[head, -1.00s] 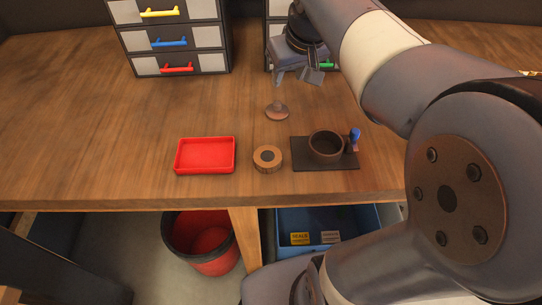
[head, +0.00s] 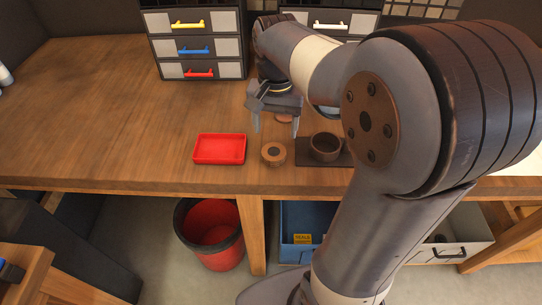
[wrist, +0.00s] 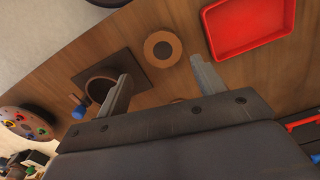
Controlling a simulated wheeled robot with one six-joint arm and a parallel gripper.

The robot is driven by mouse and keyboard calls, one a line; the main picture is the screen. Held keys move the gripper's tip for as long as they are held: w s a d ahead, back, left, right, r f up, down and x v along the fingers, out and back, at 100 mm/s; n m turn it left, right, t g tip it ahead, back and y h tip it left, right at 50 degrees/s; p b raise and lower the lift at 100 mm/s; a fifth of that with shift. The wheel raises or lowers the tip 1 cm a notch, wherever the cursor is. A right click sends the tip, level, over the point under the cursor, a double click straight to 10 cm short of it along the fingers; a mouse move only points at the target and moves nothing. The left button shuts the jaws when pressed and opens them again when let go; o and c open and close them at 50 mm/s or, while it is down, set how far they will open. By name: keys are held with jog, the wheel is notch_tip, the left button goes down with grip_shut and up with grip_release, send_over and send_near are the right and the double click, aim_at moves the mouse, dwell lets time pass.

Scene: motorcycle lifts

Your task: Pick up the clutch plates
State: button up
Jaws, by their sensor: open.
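The clutch plates appear to be the round brown stack with a dark centre (head: 273,154) lying on the wooden bench, between a red tray and a dark mat. They also show at the top middle of the wrist view (wrist: 162,48). My gripper (head: 276,130) is open and empty, with its fingers pointing down above the bench, just behind the stack in the head view. In the wrist view my gripper (wrist: 161,68) has its two fingers spread apart, and the stack shows beyond the fingertips, between and clear of them.
The red tray (head: 220,149) lies left of the stack. A dark cup (head: 324,146) stands on the mat (head: 304,160) to the right. A coppery disc (head: 284,118) lies partly hidden behind my gripper. A drawer unit (head: 196,42) stands at the back; a red bin (head: 212,232) is below the bench.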

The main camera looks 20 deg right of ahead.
aim_at(274, 152)
notch_tip(274, 152, down, 9)
jog(key=shift+w+a+r, duration=0.1)
jog(key=shift+w+r, duration=0.05)
jog(key=shift+r, duration=0.05)
dwell(0.3)
jog(key=shift+c, duration=0.5)
